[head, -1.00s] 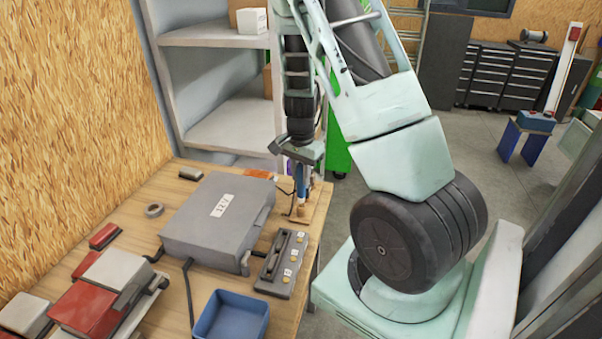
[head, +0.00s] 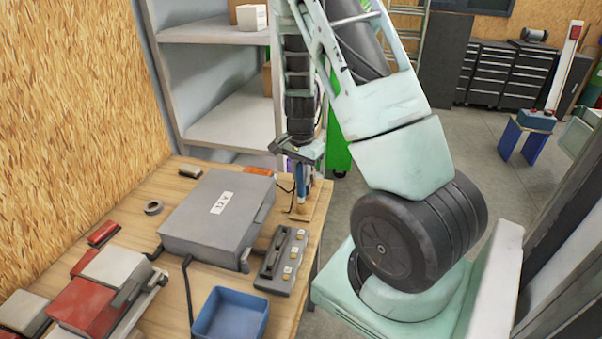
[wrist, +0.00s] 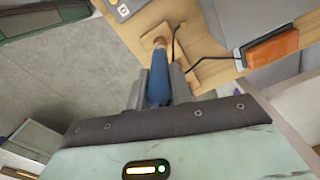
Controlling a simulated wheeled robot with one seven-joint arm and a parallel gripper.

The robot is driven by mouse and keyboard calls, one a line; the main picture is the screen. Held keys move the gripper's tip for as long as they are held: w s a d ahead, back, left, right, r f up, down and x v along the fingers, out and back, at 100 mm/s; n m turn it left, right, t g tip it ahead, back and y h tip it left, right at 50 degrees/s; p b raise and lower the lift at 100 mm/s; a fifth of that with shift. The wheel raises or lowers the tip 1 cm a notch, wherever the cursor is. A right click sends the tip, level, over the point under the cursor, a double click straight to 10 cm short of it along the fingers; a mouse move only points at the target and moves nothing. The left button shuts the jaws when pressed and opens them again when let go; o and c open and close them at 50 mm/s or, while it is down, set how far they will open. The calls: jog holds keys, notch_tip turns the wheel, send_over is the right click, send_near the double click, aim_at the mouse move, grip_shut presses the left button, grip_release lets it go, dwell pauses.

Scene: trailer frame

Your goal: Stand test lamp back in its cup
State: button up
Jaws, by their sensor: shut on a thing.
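The blue-handled test lamp (head: 302,186) hangs below my gripper (head: 300,168) at the table's far right corner. In the wrist view the lamp (wrist: 159,82) sits between the two fingers of my gripper (wrist: 160,92), which is shut on it. A small brownish cup (wrist: 159,41) is at the lamp's far end, on a wooden board (head: 316,208). The lamp's lower end meets or overlaps the cup in view; I cannot tell how far it is inside. The lamp looks roughly upright in the head view. A dark cable runs beside it.
The grey 12 V box (head: 217,213) stands left of the lamp. A switch panel (head: 283,261) and a blue bin (head: 231,315) lie nearer. An orange marker light (wrist: 272,47) is close to the board. A grey shelf (head: 235,125) stands behind.

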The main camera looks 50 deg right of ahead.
jog(key=shift+f, duration=0.25)
jog(key=o, duration=1.2)
jog(key=shift+r+p, duration=2.9)
jog(key=shift+r, duration=0.65)
